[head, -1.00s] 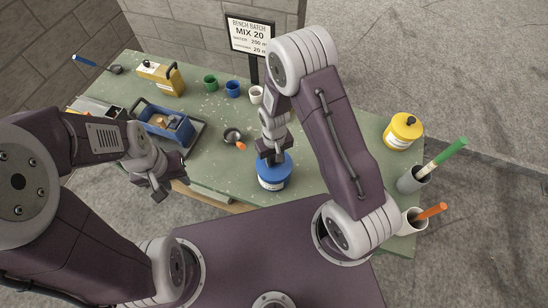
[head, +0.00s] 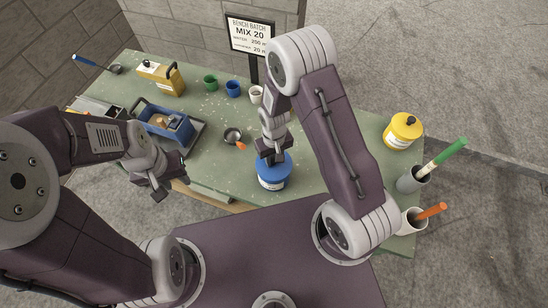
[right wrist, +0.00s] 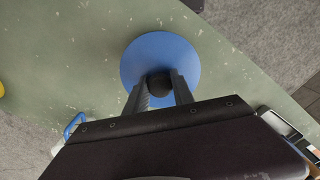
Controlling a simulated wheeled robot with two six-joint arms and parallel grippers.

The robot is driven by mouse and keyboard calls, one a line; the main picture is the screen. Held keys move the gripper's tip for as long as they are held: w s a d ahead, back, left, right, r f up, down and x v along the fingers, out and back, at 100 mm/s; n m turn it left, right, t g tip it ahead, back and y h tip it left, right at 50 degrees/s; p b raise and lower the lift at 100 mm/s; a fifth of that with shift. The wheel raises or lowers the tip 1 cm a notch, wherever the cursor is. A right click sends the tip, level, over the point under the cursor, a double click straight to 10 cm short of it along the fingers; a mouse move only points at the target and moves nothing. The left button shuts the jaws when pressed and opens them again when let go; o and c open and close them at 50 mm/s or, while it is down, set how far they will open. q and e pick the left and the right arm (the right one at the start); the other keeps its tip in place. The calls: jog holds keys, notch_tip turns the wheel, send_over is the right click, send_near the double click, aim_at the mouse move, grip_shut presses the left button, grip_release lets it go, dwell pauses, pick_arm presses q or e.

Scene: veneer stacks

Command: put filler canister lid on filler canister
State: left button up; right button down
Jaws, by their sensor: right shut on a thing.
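The blue filler canister (head: 272,184) with a white label stands near the table's front edge in the head view. The blue lid (head: 283,160) is on top of it, and I see no clear gap between them. In the right wrist view the round lid (right wrist: 160,50) has a dark knob (right wrist: 159,85). My right gripper (head: 270,158) points down at the lid and is shut on its knob; it also shows in the right wrist view (right wrist: 160,92). The lid hides the canister in that view. My left gripper (head: 173,189) is open and empty near the table's front left edge.
A yellow canister (head: 402,132) with a dark knob stands at the right. Grey (head: 412,181) and white (head: 408,222) holders carry handled tools.

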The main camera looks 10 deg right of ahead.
jog(key=shift+f+b, duration=0.6)
jog(key=shift+f, duration=0.1)
jog(key=c, duration=1)
grip_release()
notch_tip(320, 180, up, 9)
jog(key=shift+r+b, duration=0.1)
jog(key=shift+b, duration=0.8)
